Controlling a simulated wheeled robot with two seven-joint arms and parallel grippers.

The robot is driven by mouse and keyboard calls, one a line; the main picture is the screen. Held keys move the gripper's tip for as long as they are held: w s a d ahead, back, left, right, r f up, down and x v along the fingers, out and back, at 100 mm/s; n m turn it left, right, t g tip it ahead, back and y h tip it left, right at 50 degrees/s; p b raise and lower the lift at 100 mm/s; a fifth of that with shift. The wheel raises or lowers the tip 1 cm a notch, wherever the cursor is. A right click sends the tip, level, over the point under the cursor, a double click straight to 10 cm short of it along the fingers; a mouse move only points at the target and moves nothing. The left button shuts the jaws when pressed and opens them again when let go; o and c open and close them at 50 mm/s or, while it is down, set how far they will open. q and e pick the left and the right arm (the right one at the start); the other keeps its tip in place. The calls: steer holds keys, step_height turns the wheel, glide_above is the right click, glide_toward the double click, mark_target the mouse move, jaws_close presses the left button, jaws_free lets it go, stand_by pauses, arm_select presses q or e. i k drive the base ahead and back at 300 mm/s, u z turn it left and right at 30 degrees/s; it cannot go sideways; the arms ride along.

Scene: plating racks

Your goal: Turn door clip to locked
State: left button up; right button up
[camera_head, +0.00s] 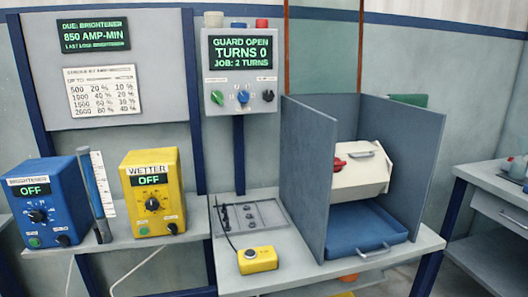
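A white barrel (362,180) sits inside an open-fronted grey enclosure on the right of the bench. A small red clip (339,163) is at the left of the barrel's upper front, and I take it to be the door clip. It is too small to tell whether it is locked. A grey handle (361,154) is to the right of the clip. Neither of my grippers is in the view.
Grey walls (307,175) flank the barrel, with a blue tray (362,228) below it. A control panel (240,70) reads "GUARD OPEN, TURNS 0". A yellow box (258,260) sits on the bench. Blue (48,202) and yellow (152,193) dosing units stand left.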

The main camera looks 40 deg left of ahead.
mark_target(338, 164)
steer(key=u, duration=0.45)
steer(key=i, duration=0.4)
steer(key=z, duration=1.55)
steer(key=i, duration=2.05)
steer(key=u, duration=3.5)
